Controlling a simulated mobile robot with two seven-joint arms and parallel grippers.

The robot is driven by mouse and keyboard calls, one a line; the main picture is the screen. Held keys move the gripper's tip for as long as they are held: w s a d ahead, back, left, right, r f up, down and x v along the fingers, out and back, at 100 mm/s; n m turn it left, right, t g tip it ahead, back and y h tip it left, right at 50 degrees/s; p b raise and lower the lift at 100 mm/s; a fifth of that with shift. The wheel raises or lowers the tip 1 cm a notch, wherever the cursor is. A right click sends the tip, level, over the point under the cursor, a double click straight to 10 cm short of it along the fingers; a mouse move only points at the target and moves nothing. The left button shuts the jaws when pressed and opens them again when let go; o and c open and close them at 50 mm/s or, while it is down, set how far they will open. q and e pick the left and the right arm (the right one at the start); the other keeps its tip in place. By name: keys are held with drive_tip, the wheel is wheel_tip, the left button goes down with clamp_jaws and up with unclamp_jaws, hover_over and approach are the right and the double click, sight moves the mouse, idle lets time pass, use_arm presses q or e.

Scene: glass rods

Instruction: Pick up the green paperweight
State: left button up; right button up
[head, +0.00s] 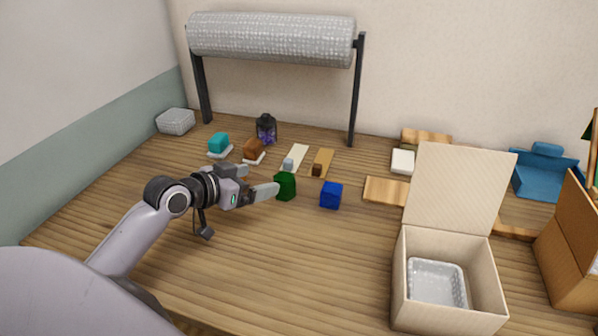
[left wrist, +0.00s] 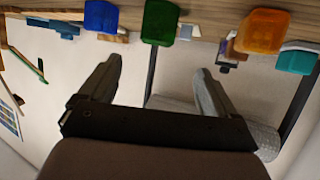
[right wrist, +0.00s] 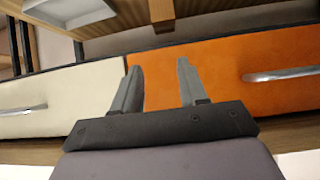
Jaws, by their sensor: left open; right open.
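The green paperweight (head: 285,186) is a small dark green block standing on the wooden table near its middle. It also shows in the left wrist view (left wrist: 160,22), at the top, beyond and roughly between the fingertips. My left gripper (head: 262,179) is open and empty, just left of the green paperweight, with its fingers pointing toward it. In the head view one fingertip overlaps or nearly meets the block's left edge; I cannot tell whether they touch. My right gripper (right wrist: 159,68) is open and empty, in front of cream and orange drawer fronts, and is outside the head view.
A blue block (head: 331,195) stands right of the green one. Teal (head: 218,142) and brown (head: 254,149) blocks and a dark lantern (head: 266,129) stand behind. An open cream box (head: 450,300) is at front right. The table's front middle is clear.

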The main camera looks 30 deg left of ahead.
sight(279, 179)
use_arm(q)
drive_tip(key=shift+x, duration=0.8)
drive_tip(key=x, duration=0.4)
drive_tip(key=shift+d+f+p, duration=0.3)
drive_tip(key=shift+d+f, duration=0.05)
drive_tip(key=shift+d, duration=0.05)
drive_tip(key=shift+w+d+f, duration=0.1)
drive_tip(key=shift+w+f, duration=0.2)
drive_tip(key=shift+w, duration=0.3)
drive_tip(key=c, duration=1.4)
